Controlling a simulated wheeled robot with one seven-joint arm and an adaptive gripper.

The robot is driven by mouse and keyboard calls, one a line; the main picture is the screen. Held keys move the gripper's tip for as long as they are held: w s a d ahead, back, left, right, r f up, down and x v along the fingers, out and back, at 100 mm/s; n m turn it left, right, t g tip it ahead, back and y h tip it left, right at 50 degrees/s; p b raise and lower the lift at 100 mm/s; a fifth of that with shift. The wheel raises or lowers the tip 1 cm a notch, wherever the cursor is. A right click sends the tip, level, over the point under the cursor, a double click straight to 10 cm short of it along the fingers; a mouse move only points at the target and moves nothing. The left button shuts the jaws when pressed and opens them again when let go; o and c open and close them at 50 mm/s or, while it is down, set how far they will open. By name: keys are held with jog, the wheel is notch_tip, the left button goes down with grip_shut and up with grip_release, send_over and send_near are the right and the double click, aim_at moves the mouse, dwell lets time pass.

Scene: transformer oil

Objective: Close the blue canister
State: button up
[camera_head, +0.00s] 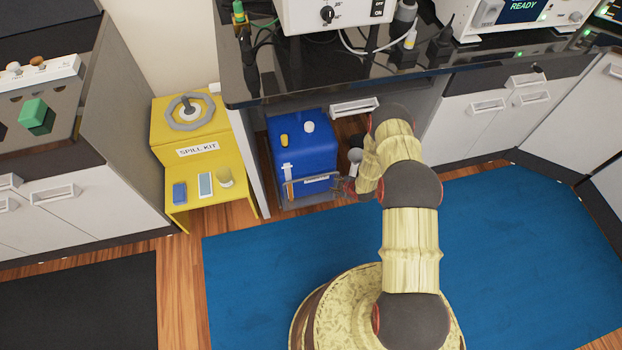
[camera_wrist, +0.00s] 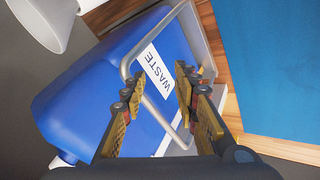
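The blue canister (camera_head: 318,152) stands under the dark counter, with a small yellow piece (camera_head: 284,140) and a round white piece (camera_head: 309,127) on its top. I cannot tell whether either is a cap or an opening. In the wrist view the canister (camera_wrist: 85,95) fills the left and centre, with a white WASTE label (camera_wrist: 154,70). My gripper (camera_head: 347,187) is at its lower right front corner. In the wrist view my gripper (camera_wrist: 160,86) is open, its fingers apart, with a grey wire bar (camera_wrist: 153,103) passing between or just beyond them. Contact with the bar is unclear.
A white cup-like piece (camera_head: 355,155) is beside the canister; a similar one shows in the wrist view (camera_wrist: 42,22). A yellow spill kit stand (camera_head: 161,132) is at the left. The counter edge (camera_head: 290,98) overhangs the canister. The blue mat (camera_head: 270,270) has free floor.

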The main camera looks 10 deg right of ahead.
jog(key=s+a+f+n+t+y, duration=0.1)
jog(key=s+a+f, duration=0.25)
jog(key=f, duration=0.35)
jog(key=n+t+y, duration=0.3)
jog(key=n+t, duration=0.3)
jog(key=n, duration=0.1)
send_near(311, 177)
jog(key=w+f, duration=0.2)
jog(key=w, duration=0.1)
jog(key=shift+n, duration=0.3)
jog(key=b+x, duration=0.1)
jog(key=x, duration=0.2)
jog(key=a+b+x, duration=0.1)
jog(key=b+x, duration=0.1)
jog(key=x, duration=0.1)
jog(key=shift+a+r, duration=0.1)
jog(key=shift+w+a+b, duration=0.1)
jog(key=shift+w+b, duration=0.2)
jog(key=shift+w, duration=0.2)
jog(key=c, duration=0.7)
